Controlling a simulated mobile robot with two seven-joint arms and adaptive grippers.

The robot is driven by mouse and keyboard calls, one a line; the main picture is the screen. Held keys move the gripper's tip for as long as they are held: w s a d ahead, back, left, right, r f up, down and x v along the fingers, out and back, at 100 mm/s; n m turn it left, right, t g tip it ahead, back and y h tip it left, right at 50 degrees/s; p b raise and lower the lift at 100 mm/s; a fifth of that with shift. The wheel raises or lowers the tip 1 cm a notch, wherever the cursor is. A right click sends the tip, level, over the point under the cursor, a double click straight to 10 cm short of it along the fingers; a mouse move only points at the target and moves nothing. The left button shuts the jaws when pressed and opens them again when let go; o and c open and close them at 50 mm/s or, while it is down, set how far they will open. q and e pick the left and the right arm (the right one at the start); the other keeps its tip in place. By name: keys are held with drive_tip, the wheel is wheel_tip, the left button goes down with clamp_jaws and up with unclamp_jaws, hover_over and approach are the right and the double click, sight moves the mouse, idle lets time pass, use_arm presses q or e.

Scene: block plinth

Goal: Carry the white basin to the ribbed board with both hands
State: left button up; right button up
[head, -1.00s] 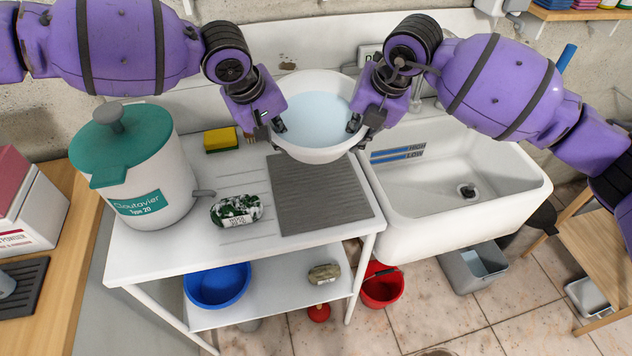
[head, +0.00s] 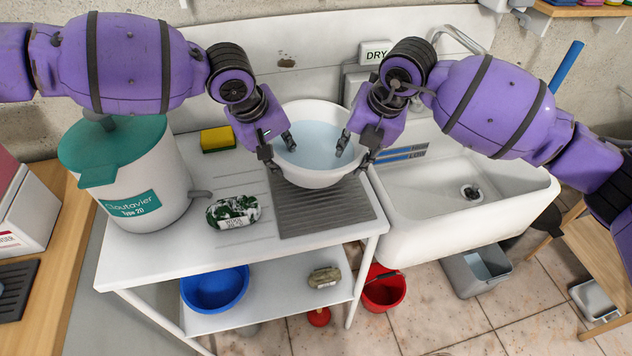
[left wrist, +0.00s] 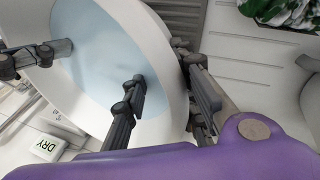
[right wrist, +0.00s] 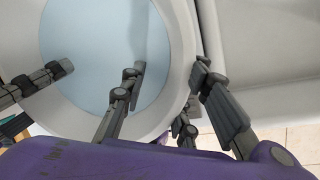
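The white basin (head: 318,178), with pale blue water in it, stands level over the back part of the dark ribbed board (head: 325,212). Its underside is hidden, so contact with the board cannot be seen. My left gripper (head: 277,147) is open at the basin's left rim, one finger inside and one outside. My right gripper (head: 355,151) is open at the right rim in the same way. The wrist views show gaps between the inner fingers and the basin wall (left wrist: 172,62), (right wrist: 180,55).
A green-lidded container (head: 140,175), a yellow sponge (head: 216,139) and a camouflage-patterned item (head: 233,210) are on the white worktop (head: 170,262) to the left. The sink (head: 450,205) is at the right. A blue bowl (head: 214,288) sits on the lower shelf.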

use_arm(q)
drive_tip(key=shift+w+r, duration=0.1)
use_arm(e)
drive_tip(key=shift+w+r, duration=0.1)
use_arm(q)
drive_tip(key=o, duration=0.9)
drive_tip(key=shift+a, duration=0.15)
use_arm(e)
drive_tip(key=shift+d, duration=0.15)
use_arm(q)
drive_tip(key=v, duration=1.2)
use_arm(e)
drive_tip(key=o, duration=0.9)
drive_tip(key=shift+c, duration=0.2)
